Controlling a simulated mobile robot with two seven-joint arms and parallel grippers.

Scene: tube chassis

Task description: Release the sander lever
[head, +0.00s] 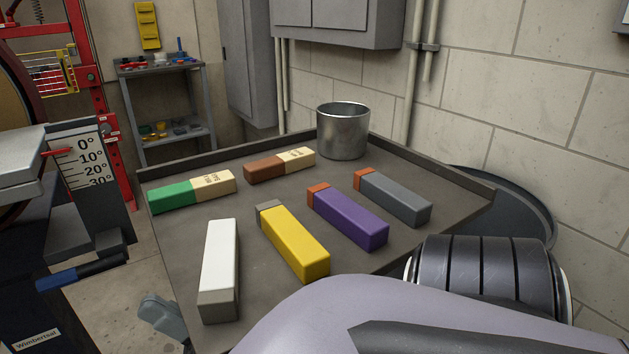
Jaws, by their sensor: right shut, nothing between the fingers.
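The sander stands at the left edge, partly cut off. Its angle scale (85,160) is marked 0° to 30°, with a red pointer near the top. Below it, a dark lever with a blue grip (56,279) sticks out to the left, roughly level. My right arm comes in from the lower right. A small grey part at the table's near left side looks like the end of my right gripper (165,314). It is shut and empty, apart from the lever and to its lower right. My left gripper is not in view.
A grey table (185,255) holds several coloured bars and a metal cup (343,130). A dark round drum (510,205) stands behind its right edge. A shelf (165,110) stands at the back. Floor shows between sander and table.

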